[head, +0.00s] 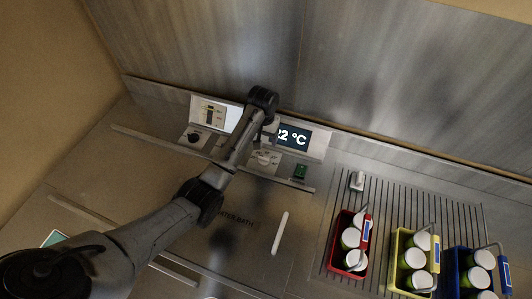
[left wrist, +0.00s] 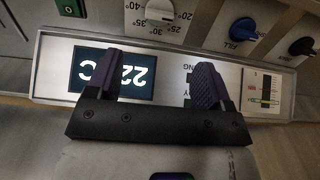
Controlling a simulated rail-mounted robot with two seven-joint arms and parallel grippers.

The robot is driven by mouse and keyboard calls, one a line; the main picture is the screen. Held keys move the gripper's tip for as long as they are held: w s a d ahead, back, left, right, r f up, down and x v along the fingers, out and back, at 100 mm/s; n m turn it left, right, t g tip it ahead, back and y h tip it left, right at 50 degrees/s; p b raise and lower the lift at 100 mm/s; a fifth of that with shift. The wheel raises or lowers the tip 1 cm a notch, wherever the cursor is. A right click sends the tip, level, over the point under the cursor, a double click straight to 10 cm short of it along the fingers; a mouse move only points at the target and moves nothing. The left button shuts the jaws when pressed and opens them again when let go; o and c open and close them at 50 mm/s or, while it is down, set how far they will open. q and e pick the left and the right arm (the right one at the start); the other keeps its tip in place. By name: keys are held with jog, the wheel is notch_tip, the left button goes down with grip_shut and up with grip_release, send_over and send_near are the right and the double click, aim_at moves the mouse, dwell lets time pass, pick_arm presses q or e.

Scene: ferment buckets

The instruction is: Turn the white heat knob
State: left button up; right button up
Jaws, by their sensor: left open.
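The white heat knob (head: 263,157) is on the control panel under the display, partly hidden by my left gripper in the head view. In the left wrist view the white knob (left wrist: 158,9) is at the top edge, cut off, beside a dial marked 20° to 40°. The display (head: 292,136) reads 22 °C, its first digit partly covered; it is upside down in the left wrist view (left wrist: 135,75). My left gripper (head: 268,132) is over the panel. Its two fingers (left wrist: 162,62) are apart with nothing between them, short of the knob in the picture. My right gripper is out of view.
A blue knob marked FILL (left wrist: 243,29) and a black knob (left wrist: 302,46) are beside the heat dial. A green switch (head: 301,171) is on its other side. The water bath lid has a white handle (head: 280,233). Red (head: 336,256), yellow (head: 394,262) and blue (head: 452,268) carriers with cups stand right.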

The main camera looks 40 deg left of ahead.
aim_at(264, 157)
pick_arm(q)
notch_tip(264, 157, down, 12)
jog(key=shift+w+f+p, duration=0.1)
jog(key=shift+f+p, duration=0.05)
jog(key=shift+p, duration=0.55)
jog(key=c, duration=0.9)
